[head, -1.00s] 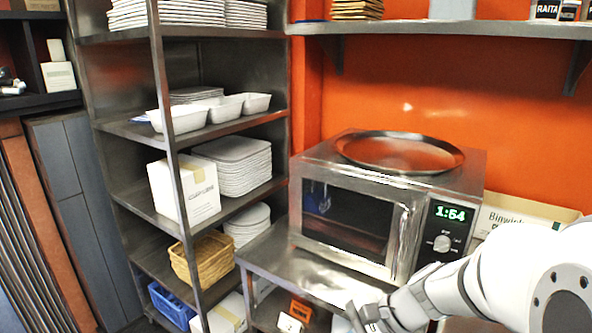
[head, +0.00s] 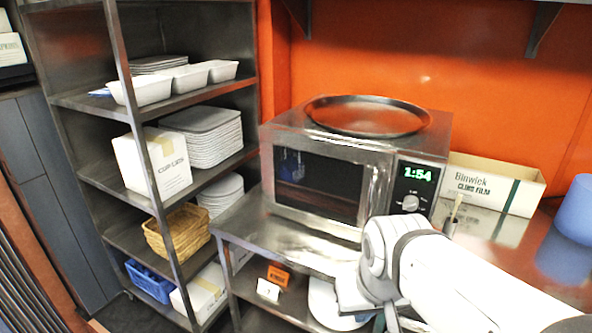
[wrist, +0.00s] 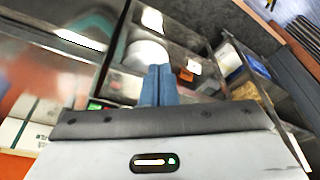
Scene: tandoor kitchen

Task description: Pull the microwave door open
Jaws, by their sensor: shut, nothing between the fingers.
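The microwave (head: 290,130) is a steel box on a steel counter. Its dark-windowed door (head: 318,185) looks shut. The upright metal handle (head: 375,187) is at the door's right edge, beside the control panel (head: 412,190) with its green 1:54 clock and knob. My arm passes in front of the microwave's lower right corner. My gripper (wrist: 158,72) shows in the wrist view with its blue fingers together and empty. In the head view it is low, in front of the counter edge and below the door, apart from the handle. Its fingertips are hard to make out there.
A round steel tray (head: 367,116) lies on the microwave. A cling film box (head: 490,184) and a blue container (head: 574,210) stand to the right. A shelf rack (head: 150,215) with plates, tubs and baskets stands close on the left. The counter strip (head: 290,236) before the door is bare.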

